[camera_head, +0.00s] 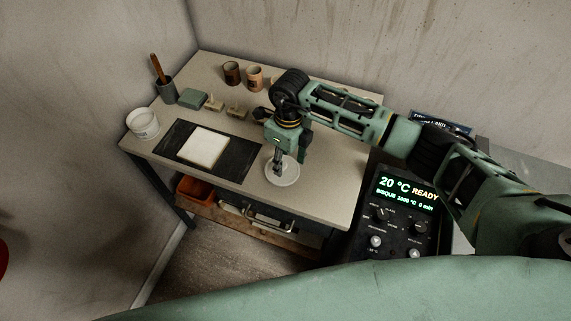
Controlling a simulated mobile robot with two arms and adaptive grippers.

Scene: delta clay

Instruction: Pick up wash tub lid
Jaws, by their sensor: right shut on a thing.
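The wash tub lid, a pale round disc (289,177), is at the front right part of the table. My right gripper (278,169) points down over it and is shut on it near its middle. The fingers hide part of the lid. I cannot tell whether the lid rests on the table or is slightly above it. My left gripper is not in view.
A white tub (143,124) stands at the table's left corner. A dark mat (233,158) holds a pale square slab (204,147). Cups (254,77), a tool pot (166,92) and small blocks stand behind. A control box (400,212) stands right.

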